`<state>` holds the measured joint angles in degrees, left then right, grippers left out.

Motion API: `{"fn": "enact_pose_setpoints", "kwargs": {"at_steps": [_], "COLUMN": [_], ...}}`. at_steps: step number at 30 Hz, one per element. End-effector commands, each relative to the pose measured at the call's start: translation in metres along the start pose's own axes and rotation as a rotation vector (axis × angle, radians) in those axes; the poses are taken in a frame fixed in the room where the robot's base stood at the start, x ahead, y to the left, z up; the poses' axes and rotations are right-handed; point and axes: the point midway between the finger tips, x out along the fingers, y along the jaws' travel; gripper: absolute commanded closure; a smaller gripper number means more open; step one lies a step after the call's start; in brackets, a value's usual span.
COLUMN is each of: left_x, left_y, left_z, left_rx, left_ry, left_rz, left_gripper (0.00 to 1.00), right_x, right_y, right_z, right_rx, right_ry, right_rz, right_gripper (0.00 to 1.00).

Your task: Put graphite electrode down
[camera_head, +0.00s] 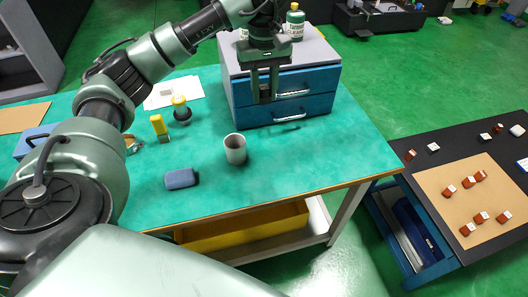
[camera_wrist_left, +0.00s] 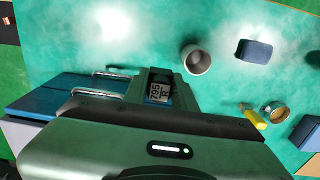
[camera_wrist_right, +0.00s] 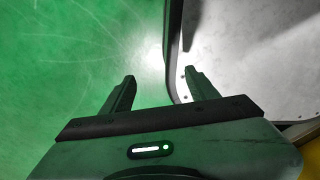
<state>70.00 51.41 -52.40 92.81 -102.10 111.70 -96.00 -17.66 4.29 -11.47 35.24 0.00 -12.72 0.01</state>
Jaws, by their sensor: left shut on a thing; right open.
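My left gripper (camera_head: 265,92) is shut on a small dark block, the graphite electrode, in front of the blue drawer unit (camera_head: 310,79) and above the green table (camera_head: 290,160). In the left wrist view the graphite electrode (camera_wrist_left: 160,88) shows a pale label with dark characters between the fingers. My right gripper (camera_wrist_right: 160,80) is open and empty over the green floor and a pale surface; it is outside the head view.
A grey-white cup (camera_head: 235,149), a blue-grey block (camera_head: 181,178), a yellow item (camera_head: 160,128) and a yellow-topped round tool (camera_head: 181,108) stand on the table. Bottles top the drawer unit. A dark bench (camera_head: 430,150) with reddish-brown blocks is at right. The table's right part is clear.

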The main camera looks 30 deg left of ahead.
Motion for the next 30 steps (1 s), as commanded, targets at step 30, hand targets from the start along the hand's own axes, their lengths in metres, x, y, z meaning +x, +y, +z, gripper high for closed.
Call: {"fn": "enact_pose_setpoints", "kwargs": {"at_steps": [30], "left_x": [0.179], "left_y": [-0.001], "left_z": [0.0], "left_rx": [-0.008], "left_ry": [-0.002], "left_rz": [-0.005], "left_gripper": [1.0], "right_x": [-0.024], "right_y": [0.008], "right_z": [-0.012], "right_rx": [-0.003], "right_ry": [0.016], "right_rz": [0.009], "right_gripper": [0.4]}}
